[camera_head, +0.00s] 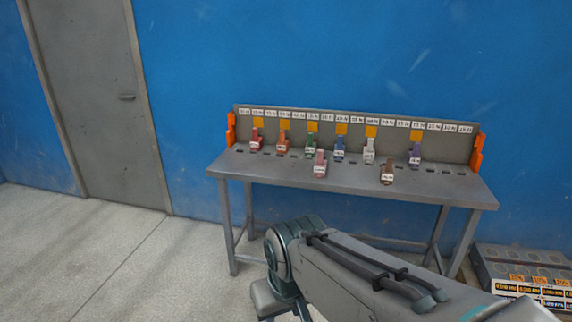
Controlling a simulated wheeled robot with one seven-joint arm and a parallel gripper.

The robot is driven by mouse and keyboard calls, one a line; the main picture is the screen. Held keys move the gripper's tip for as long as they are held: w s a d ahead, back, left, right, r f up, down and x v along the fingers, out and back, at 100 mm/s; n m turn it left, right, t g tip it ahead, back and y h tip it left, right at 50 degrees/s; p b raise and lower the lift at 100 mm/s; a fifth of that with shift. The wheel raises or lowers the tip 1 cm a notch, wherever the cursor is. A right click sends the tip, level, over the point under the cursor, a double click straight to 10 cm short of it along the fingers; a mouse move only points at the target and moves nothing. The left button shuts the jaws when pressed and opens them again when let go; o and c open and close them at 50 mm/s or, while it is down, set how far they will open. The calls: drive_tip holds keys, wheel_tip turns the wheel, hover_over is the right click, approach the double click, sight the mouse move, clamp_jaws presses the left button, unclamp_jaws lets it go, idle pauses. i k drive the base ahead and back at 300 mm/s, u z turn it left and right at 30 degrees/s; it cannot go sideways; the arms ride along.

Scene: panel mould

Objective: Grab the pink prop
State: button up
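A pink prop (320,164) with a small white label stands near the front edge of the grey table (230,165), left of the table's middle. It sits forward of the back row of props. A darker red prop (256,140) stands at the left end of that row. My arm reaches in from the bottom right, below and in front of the table. My gripper's fingers cannot be made out in this view, and nothing of mine touches the pink prop.
Orange, green, blue, white and purple (415,154) props stand in the back row, and a brown prop (387,172) stands forward on the right. A labelled back panel (440,145) has orange end brackets. A grey case (500,262) lies on the floor at right. Floor at left is clear.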

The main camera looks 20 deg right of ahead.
sight(319, 166)
drive_tip(key=u, duration=0.15)
drive_tip(key=i, duration=1.75)
drive_tip(key=z, duration=0.95)
drive_tip(key=i, duration=0.9)
drive_tip(key=z, duration=1.4)
drive_tip(key=i, duration=0.3)
drive_tip(key=z, duration=0.1)
